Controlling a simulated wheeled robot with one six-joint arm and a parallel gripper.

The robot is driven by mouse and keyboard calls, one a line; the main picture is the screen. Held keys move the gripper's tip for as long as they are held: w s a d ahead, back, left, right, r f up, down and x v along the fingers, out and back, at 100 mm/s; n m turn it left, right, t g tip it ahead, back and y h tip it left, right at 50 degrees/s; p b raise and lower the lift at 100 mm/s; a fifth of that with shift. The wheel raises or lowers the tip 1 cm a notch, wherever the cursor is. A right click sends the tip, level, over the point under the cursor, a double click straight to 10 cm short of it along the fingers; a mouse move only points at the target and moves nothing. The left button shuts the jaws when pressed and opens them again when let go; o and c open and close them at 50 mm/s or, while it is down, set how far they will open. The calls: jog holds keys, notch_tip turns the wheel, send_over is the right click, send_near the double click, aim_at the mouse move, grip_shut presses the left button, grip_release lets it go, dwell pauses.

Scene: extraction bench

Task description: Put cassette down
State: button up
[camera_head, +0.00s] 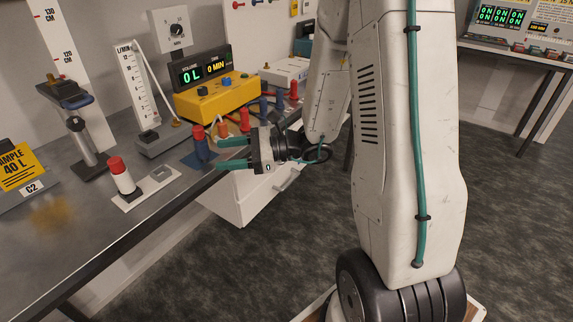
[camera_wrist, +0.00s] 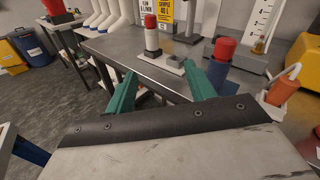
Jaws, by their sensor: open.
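A white cassette with a red cap (camera_head: 123,180) stands upright at one end of a pale two-place holder (camera_head: 155,186) on the bench. The holder's other place looks empty. In the wrist view the cassette (camera_wrist: 152,39) stands beyond my fingertips, apart from them. My gripper (camera_head: 220,153) is open and empty, with its teal fingers pointing left over the bench's front edge, to the right of the holder. It also shows in the wrist view (camera_wrist: 160,69), with nothing between its fingers.
Blue and orange-red cylinders (camera_head: 201,149) stand close behind my fingers. Behind them are a yellow pump box (camera_head: 204,103) and a flow meter (camera_head: 135,85). A yellow sample sign (camera_head: 18,167) stands at the left. The bench front (camera_head: 100,225) is clear.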

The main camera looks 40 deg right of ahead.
jog(key=s+a+r+n+g+h, duration=0.2)
jog(key=s+a+n+g, duration=0.1)
jog(key=s+n, duration=0.25)
jog(key=s+a+r+n+g+h, duration=0.1)
jog(key=s+a+r+n+g, duration=0.1)
jog(key=s+n+g, duration=0.3)
jog(key=s+a+r+n+g+h, duration=0.2)
jog(key=s+a+r+n, duration=0.15)
jog(key=s, duration=0.35)
jog(key=s+d+r+n+t+h, duration=0.2)
jog(key=s+d+n+h, duration=0.6)
jog(key=d+h, duration=0.1)
jog(key=shift+d+r+t+h, duration=0.3)
jog(key=shift+d+h, duration=0.1)
jog(key=shift+d, duration=0.2)
